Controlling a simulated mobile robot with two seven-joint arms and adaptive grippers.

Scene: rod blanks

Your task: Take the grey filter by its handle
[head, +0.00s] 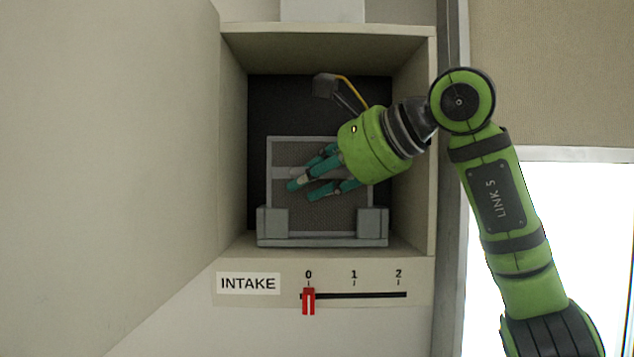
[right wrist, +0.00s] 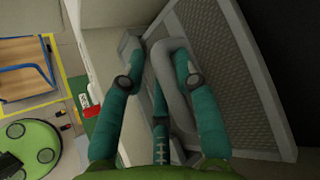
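The grey filter (head: 272,205) stands upright in the intake recess, its lower edge in a light grey holder (head: 272,222). Its mesh also shows in the right wrist view (right wrist: 235,75). The filter's handle is a grey bar (head: 285,172) across its face, partly hidden by my fingers, and a rounded loop (right wrist: 170,85) in the right wrist view. My right gripper (head: 308,180) is in front of the filter with its teal fingers spread. In the right wrist view the handle lies between the spread fingers; I cannot tell whether they touch it. My left gripper is not in view.
The recess (head: 238,150) has walls close on both sides. Below it, a red slider (head: 308,301) stands at 0 on the INTAKE scale. A small grey block with a yellow cable (head: 325,85) is above the filter.

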